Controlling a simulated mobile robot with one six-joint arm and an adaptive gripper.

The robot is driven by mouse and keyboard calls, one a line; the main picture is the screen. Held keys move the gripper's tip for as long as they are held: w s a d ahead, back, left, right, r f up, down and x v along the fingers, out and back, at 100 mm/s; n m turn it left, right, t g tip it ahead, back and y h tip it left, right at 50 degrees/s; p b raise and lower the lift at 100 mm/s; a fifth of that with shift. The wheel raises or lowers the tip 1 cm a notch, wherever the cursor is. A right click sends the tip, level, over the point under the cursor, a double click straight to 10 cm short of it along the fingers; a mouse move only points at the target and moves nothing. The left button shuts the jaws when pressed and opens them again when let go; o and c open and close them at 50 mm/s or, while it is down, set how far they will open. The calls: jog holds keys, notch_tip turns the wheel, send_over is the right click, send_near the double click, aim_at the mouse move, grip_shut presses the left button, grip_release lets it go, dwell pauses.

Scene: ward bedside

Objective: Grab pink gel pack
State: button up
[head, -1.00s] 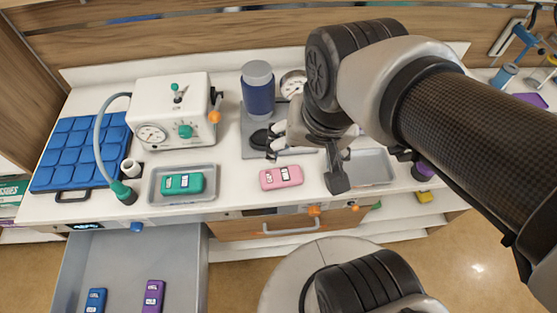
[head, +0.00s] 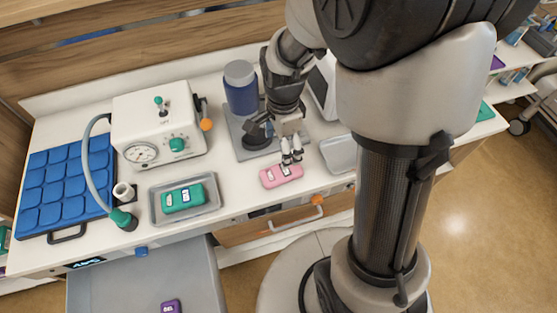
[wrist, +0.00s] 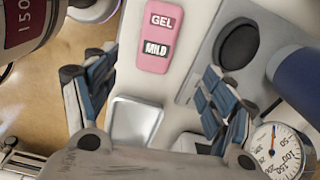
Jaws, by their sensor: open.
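The pink gel pack (head: 281,177) lies flat on the white counter in the head view, between the grey tray and my arm. In the wrist view the pack (wrist: 157,35) shows labels reading GEL and MILD. My gripper (head: 291,152) is pointed down beside the pack's far right end in the head view, seemingly just above the counter. In the wrist view my gripper (wrist: 157,68) has its fingers spread wide and empty, with the pack beyond them near the top middle. I cannot tell whether a finger touches the pack.
A green pack (head: 183,197) lies in a grey tray (head: 157,217) to the left. Behind are a white device with a dial (head: 165,123) and a blue canister (head: 241,92). A second metal tray (head: 336,153) is right of my gripper. An open drawer (head: 110,285) juts out in front.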

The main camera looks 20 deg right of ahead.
jog(key=b, duration=0.2)
send_over(282, 171)
jog(key=f, duration=0.6)
jog(key=shift+w+f, duration=0.2)
jog(key=shift+w, duration=0.05)
jog(key=f, duration=0.1)
jog(key=f+b, duration=0.1)
jog(key=f, duration=0.3)
jog(key=shift+s+f+b, duration=0.15)
jog(key=shift+s+b, duration=0.1)
jog(key=shift+b, duration=0.1)
jog(key=shift+c, duration=0.4)
jog(key=c, duration=1.2)
